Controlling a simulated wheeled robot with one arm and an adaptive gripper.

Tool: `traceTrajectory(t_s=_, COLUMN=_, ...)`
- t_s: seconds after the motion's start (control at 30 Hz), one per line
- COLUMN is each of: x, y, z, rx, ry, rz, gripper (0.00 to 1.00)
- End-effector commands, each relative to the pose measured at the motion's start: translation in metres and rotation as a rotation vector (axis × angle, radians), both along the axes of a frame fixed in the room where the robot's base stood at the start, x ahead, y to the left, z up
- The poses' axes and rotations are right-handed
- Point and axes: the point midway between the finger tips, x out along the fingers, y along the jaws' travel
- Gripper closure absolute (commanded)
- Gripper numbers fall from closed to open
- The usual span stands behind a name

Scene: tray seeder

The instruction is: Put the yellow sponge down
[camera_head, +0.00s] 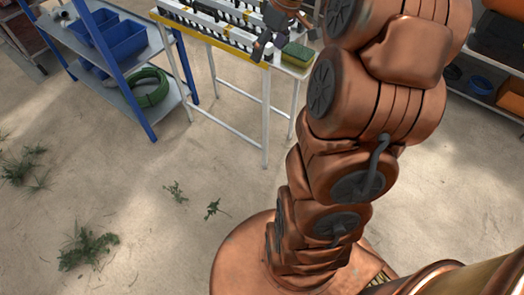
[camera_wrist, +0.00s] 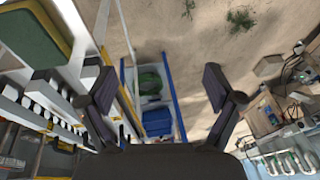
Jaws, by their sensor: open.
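The sponge (camera_head: 297,54) has a green top and a yellow body. It lies on the white end of the seeder table (camera_head: 286,68) in the head view. In the wrist view the sponge (camera_wrist: 28,38) is at the upper left, partly cut off by the frame edge. My gripper (camera_head: 266,48) is just left of the sponge in the head view. In the wrist view my gripper (camera_wrist: 160,88) has its two fingers wide apart with nothing between them. The sponge is outside the fingers, off to their left.
The seeder's rails (camera_head: 212,28) run left from the sponge along the yellow-edged table. A blue-framed shelf (camera_head: 146,98) with blue bins (camera_head: 122,38) and a coiled green hose (camera_head: 150,88) stands left. Another shelf (camera_head: 482,92) is at the right. The floor in front is mostly open, with weeds.

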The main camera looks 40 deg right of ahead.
Motion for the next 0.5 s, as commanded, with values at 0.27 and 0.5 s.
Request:
traceTrajectory(t_s=0.27, x=-0.07, y=0.131, z=-0.018, rx=-0.018, ry=0.2, rz=-0.032, gripper=0.09)
traceTrajectory(t_s=0.5, x=-0.159, y=0.192, z=-0.041, rx=-0.1, ry=0.351, rz=-0.115, gripper=0.09)
